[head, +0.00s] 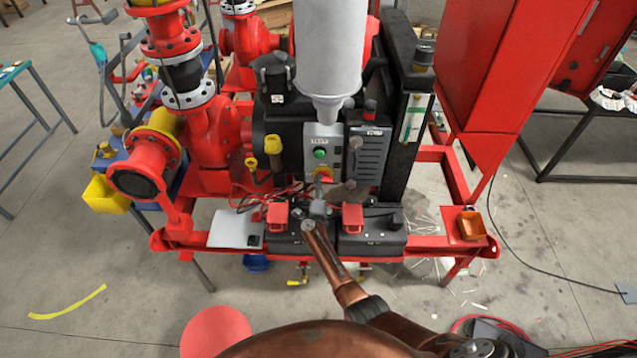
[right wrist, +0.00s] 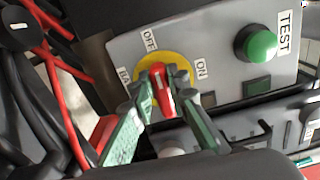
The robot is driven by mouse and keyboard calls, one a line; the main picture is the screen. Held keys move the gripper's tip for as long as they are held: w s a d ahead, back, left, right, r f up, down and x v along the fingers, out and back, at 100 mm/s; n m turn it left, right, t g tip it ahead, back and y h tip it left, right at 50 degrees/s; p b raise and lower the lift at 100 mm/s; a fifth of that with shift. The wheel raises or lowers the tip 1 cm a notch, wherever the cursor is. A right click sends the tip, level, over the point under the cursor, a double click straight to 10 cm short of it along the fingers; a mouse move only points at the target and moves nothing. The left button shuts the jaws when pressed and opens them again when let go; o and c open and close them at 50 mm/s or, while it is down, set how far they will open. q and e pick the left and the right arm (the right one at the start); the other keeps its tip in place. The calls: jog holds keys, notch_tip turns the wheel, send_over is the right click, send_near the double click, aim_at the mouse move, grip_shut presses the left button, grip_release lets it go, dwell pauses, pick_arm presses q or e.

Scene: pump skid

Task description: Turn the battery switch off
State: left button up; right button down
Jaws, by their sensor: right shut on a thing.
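The battery switch is a red handle (right wrist: 163,97) on a round yellow plate (right wrist: 182,63), with an OFF label (right wrist: 149,40) and an ON label (right wrist: 201,69) beside it. The handle's upper end in the right wrist view lies between these two labels; I cannot tell which setting it is in. My right gripper (right wrist: 162,82) is shut on the red handle, with one green finger on each side. My left gripper is not in view.
A green TEST button (right wrist: 260,43) sits on the same grey panel (head: 322,137). Red and black cables (head: 262,193) run left of the switch. Red-capped batteries (head: 352,217) stand below it, close to my right arm. A red frame rail (head: 430,243) crosses in front.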

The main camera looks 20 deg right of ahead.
jog(key=shift+f+n, duration=0.2)
jog(key=shift+n, duration=0.2)
jog(key=c, duration=1.8)
grip_release()
jog(key=shift+r, duration=0.1)
jog(key=shift+c, duration=0.2)
